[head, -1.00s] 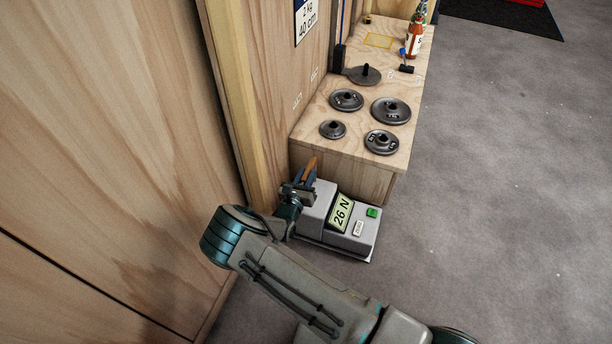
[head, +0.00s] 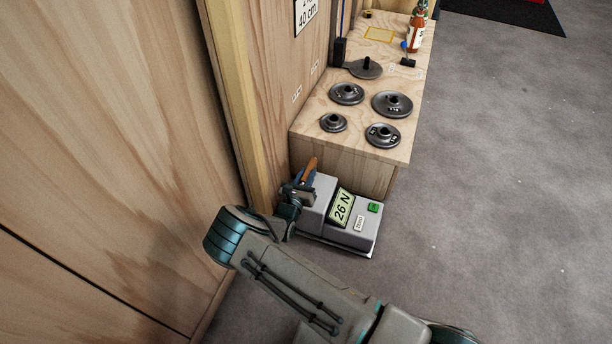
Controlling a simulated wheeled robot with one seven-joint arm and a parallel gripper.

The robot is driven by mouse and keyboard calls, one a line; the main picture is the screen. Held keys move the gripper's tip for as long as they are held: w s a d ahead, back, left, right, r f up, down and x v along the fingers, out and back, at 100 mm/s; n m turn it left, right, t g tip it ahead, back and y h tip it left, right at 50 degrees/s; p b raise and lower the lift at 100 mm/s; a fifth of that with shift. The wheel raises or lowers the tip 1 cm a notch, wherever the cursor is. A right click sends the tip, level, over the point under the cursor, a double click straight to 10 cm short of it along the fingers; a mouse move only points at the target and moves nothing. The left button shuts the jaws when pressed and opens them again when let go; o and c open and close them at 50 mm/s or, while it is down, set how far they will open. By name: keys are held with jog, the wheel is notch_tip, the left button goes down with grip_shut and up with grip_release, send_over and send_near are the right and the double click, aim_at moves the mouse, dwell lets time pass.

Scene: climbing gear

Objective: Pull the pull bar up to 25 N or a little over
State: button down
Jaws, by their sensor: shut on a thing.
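The grey force gauge box (head: 318,215) stands on the floor at the front end of the wooden bench. Its tilted display (head: 342,207) reads 26 N. My gripper (head: 305,182) is at the box's upper left, shut on the pull bar (head: 310,169), whose orange-brown part shows above the jaws. The rest of the bar is hidden by the jaws.
A wooden wall (head: 110,130) stands close on the left. The grey floor (head: 500,200) on the right is clear.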

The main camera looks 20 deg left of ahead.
jog(key=shift+a+f, duration=0.15)
jog(key=shift+f, duration=0.15)
jog(key=c, duration=1.3)
grip_release()
jog(key=shift+o, duration=0.9)
jog(key=s+p, duration=0.4)
jog(key=s, duration=1)
jog(key=w+d+r+m+g+h+p, duration=0.1)
jog(key=d+r+m+g+h+p, duration=0.35)
jog(key=r, duration=0.75)
jog(key=w+d+r+m+g+h+p, duration=0.2)
jog(key=d+r+m+g+p, duration=0.3)
jog(key=d+r+m, duration=0.65)
jog(key=w+d+r+m+g+h+p, duration=0.1)
jog(key=d+r+m+g+h+p, duration=0.3)
jog(key=r, duration=0.9)
jog(key=s+d+r+m+y+p, duration=0.4)
jog(key=s+r+m+p, duration=0.2)
jog(key=r, duration=0.6)
jog(key=s+d+r+m+g+y+p, duration=0.1)
jog(key=s+d+r+m+y+p, duration=0.2)
jog(key=r, duration=1)
jog(key=s+d+r+m+y+p, duration=0.4)
jog(key=s+d+r+m+p, duration=0.3)
jog(key=r, duration=0.5)
jog(key=s+m+p, duration=0.1)
jog(key=s+p, duration=0.1)
jog(key=shift+s+d+r+m+g+y+p, duration=0.2)
jog(key=shift+r+m+g+y+p, duration=0.05)
jog(key=shift+m+g+y+p, duration=0.1)
